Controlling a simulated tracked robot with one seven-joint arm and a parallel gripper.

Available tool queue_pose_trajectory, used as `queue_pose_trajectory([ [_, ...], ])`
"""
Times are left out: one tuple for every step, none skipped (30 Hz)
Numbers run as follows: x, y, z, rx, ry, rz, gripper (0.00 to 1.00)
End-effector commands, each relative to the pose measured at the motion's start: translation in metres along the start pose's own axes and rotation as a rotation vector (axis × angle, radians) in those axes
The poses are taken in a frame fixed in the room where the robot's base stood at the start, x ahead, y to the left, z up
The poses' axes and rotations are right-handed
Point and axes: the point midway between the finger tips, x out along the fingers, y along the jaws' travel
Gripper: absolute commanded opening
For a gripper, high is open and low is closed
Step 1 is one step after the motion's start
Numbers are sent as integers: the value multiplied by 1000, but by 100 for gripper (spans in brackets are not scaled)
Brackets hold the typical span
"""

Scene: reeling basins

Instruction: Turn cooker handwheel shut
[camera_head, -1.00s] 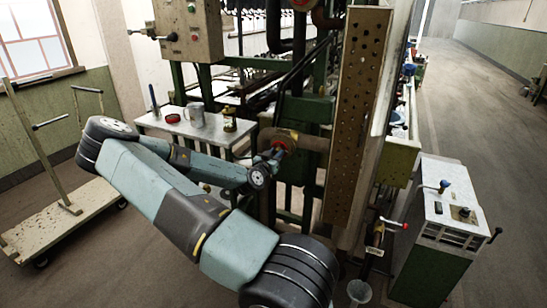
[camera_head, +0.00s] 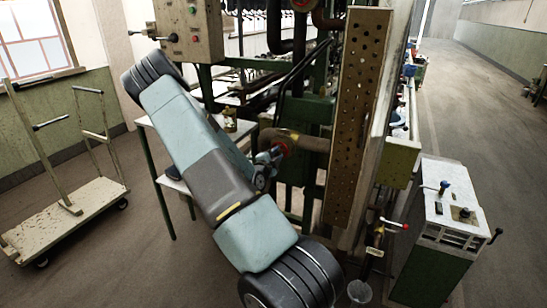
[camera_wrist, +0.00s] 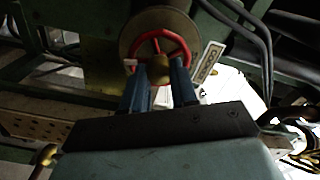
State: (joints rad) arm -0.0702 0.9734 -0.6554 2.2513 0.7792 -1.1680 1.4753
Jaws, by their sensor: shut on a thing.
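The cooker handwheel (camera_head: 284,147) is a small red wheel at the end of a brown pipe, at the middle of the head view. My gripper (camera_head: 272,156) is at the wheel, and my arm partly hides the contact. In the wrist view, the red handwheel (camera_wrist: 142,48) sits in front of a round dull flange with a brass piece at its middle. The two blue fingers of my gripper (camera_wrist: 159,76) reach up to the wheel's lower part, one on each side of the brass piece. The gripper is shut on the wheel; the exact contact is dark.
A tall perforated metal panel (camera_head: 357,120) stands just right of the wheel. A control box (camera_head: 187,30) is above my arm. A small table (camera_head: 152,160) is partly hidden behind my arm. A trolley (camera_head: 75,207) stands left, a white-topped cabinet (camera_head: 447,205) right.

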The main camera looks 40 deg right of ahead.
Motion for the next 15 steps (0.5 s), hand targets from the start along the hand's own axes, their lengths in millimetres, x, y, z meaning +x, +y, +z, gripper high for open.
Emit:
queue_pose_trajectory([
  [-1, 7, -4, 59, 5, 18, 0],
  [-1, 7, -4, 99, 5, 18, 0],
  [-1, 7, -4, 153, 5, 18, 0],
  [-1, 7, -4, 192, 5, 18, 0],
  [-1, 8, -3, 231, 5, 19, 0],
  [-1, 8, -3, 284, 6, 18, 0],
  [-1, 7, -3, 323, 6, 18, 0],
  [-1, 8, -3, 362, 5, 19, 0],
  [-1, 8, -3, 413, 6, 19, 0],
  [-2, 8, -2, 451, 5, 18, 0],
  [-1, 8, -3, 490, 6, 18, 0],
  [-2, 8, -2, 542, 6, 19, 0],
  [-2, 8, -2, 580, 6, 19, 0],
  [-1, 8, -2, 618, 6, 18, 0],
  [-2, 8, -2, 669, 5, 18, 0],
])
